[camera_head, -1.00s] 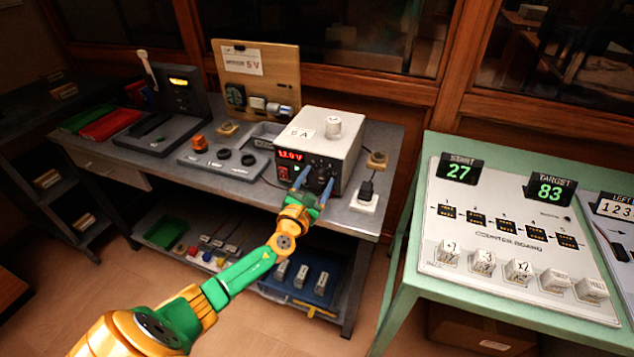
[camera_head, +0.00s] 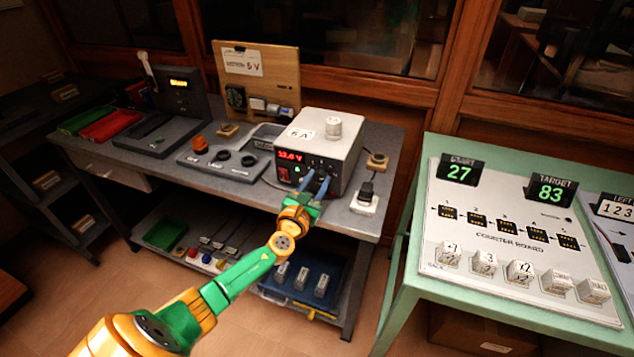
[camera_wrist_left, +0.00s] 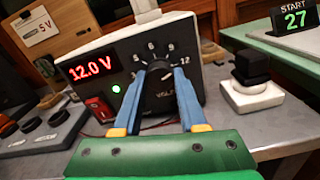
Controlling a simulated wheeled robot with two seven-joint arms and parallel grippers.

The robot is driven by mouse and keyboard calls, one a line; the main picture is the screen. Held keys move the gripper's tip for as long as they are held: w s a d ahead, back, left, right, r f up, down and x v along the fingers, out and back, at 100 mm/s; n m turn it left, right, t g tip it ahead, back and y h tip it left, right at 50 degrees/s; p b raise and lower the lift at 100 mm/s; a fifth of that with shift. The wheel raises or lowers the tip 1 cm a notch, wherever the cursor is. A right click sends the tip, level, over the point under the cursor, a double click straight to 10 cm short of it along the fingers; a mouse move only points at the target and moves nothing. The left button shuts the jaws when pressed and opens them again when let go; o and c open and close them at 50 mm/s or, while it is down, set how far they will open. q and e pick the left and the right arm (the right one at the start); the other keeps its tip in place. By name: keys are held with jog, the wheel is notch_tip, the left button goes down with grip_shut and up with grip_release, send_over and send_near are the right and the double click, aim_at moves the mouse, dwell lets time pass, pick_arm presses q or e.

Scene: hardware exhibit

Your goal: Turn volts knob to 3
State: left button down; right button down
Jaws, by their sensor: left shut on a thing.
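The power supply (camera_head: 345,150) is a pale box with a dark front on the grey workbench. Its red display (camera_wrist_left: 90,67) reads 12.0 V in the wrist view; the digits are blurred in the head view. The volts knob (camera_wrist_left: 158,73) is dark and round, with white numbers around it, 12 at the right. My left gripper (camera_head: 316,180) is at the front panel, its two blue fingers shut on the knob's sides; the fingers also show in the wrist view (camera_wrist_left: 159,82). The knob's pointer direction is hard to make out. My right gripper is not in view.
A white socket block with a black plug (camera_head: 364,203) stands right of the supply. A grey panel with dark knobs (camera_head: 222,160) lies to its left. A wooden board marked 5 V (camera_head: 285,70) stands behind. A green table (camera_head: 408,290) with a counter board is at right.

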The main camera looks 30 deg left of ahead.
pick_arm(q)
jog(key=n+b, duration=0.1)
jog(key=n, duration=0.2)
jog(key=shift+f+n, duration=0.1)
jog(key=shift+n, duration=0.2)
jog(key=n+b, duration=0.1)
jog(key=n, duration=0.3)
jog(key=shift+n, duration=0.3)
jog(key=n, duration=0.4)
jog(key=shift+b, duration=0.4)
jog(key=n, duration=0.7)
jog(key=shift+n, duration=0.4)
jog(key=n, duration=0.3)
jog(key=shift+n, duration=0.3)
jog(key=n+p, duration=0.1)
jog(key=n, duration=0.2)
jog(key=shift+n+p, duration=0.3)
jog(key=shift+n, duration=1.7)
